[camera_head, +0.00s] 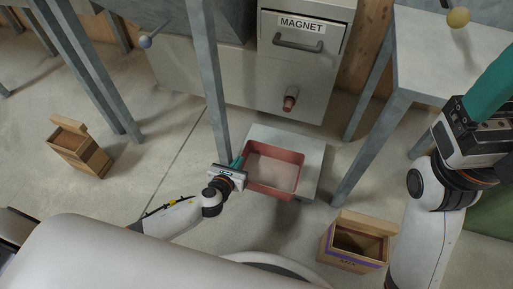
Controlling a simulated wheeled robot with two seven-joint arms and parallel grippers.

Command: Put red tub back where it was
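The red tub (273,188), an open shallow rectangle, is level at a low grey platform (312,153) in front of the machine's cabinet. I cannot tell if it rests fully on the platform. Its inside looks pale, with no loose thing visible. My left gripper (238,161) is at the tub's left rim, its teal fingers close against the wall. Whether they are closed on the rim is too small to tell. My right gripper (492,84) is at the far right, raised, near the grey table, its teal fingers cut off by the picture edge.
A grey post (208,75) stands just behind my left gripper. Wooden boxes stand at left (80,150) and lower right (357,243). A grey table (450,55) stands right.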

